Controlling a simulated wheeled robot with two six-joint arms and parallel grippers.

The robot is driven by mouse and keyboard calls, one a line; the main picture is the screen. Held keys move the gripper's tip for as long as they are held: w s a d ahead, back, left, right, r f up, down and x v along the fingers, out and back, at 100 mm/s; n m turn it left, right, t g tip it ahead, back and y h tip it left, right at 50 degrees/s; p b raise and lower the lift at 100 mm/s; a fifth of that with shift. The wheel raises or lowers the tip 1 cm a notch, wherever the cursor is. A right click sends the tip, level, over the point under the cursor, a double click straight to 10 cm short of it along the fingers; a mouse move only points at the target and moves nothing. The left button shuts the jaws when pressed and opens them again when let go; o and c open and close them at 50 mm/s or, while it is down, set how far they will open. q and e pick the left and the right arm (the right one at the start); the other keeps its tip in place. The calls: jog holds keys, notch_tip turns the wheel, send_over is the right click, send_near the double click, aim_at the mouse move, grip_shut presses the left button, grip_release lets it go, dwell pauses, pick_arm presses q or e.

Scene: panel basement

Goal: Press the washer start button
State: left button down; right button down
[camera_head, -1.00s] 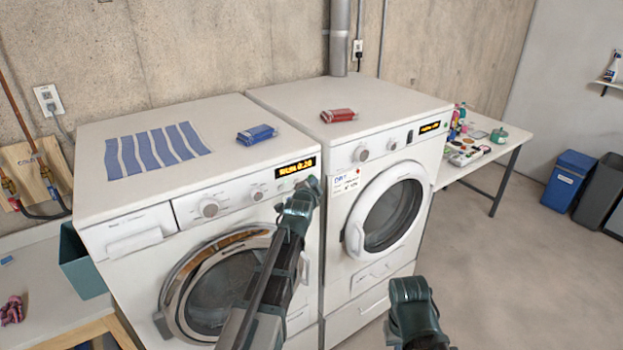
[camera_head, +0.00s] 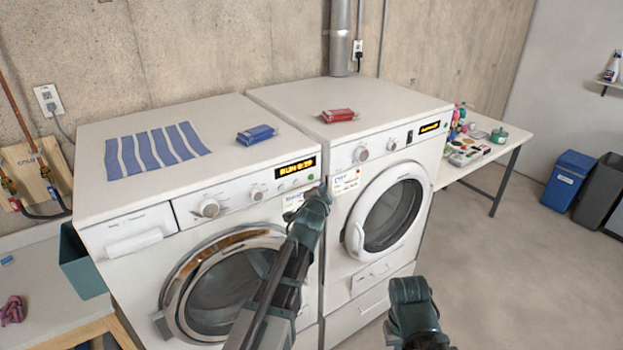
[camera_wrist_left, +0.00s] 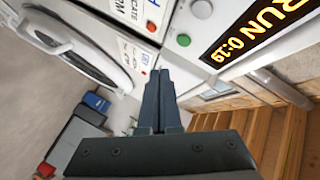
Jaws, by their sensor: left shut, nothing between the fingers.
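The washer (camera_head: 150,262) is the left machine, white with a round chrome-rimmed door. Its amber display (camera_head: 295,168) reads about RUN 0:19, and it shows large in the left wrist view (camera_wrist_left: 250,30). A green button (camera_wrist_left: 183,40) sits beside the display on the washer panel in the left wrist view. My left gripper (camera_head: 320,190) is in front of the panel's right end, below the display. Its fingers (camera_wrist_left: 159,75) are shut and empty, a little apart from the green button. My right arm's dark end (camera_head: 412,300) is low in front of the dryer; its fingers cannot be made out.
The white dryer (camera_head: 350,270) stands close on the right of the washer. A blue box (camera_head: 256,134) and striped cloth lie on the washer, a red box (camera_head: 340,115) on the dryer. Floor to the right is open.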

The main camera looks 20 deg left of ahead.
pick_arm(q)
jog(key=shift+s+d, duration=0.55)
jog(key=shift+d, duration=0.1)
jog(key=shift+f, duration=0.1)
jog(key=s+d+f+n+g+h+b, duration=0.1)
jog(key=s+d+f+n+g+b, duration=0.1)
jog(key=s+d+f+g, duration=0.4)
jog(key=s+d+f+n+g+b, duration=0.1)
jog(key=s+d+f+n+b, duration=0.15)
jog(key=s+f, duration=0.6)
jog(key=s+d+f+n+g+b, duration=0.1)
jog(key=s+d+f+g, duration=0.2)
jog(key=s, duration=0.6)
jog(key=s+d+f+g+b, duration=0.1)
jog(key=s+d+f+g, duration=0.3)
jog(key=s, duration=0.6)
jog(key=shift+s+d+f+n+g, duration=0.2)
jog(key=shift+s+f+n+g, duration=0.15)
jog(key=shift+f+g, duration=0.5)
jog(key=shift+w, duration=0.1)
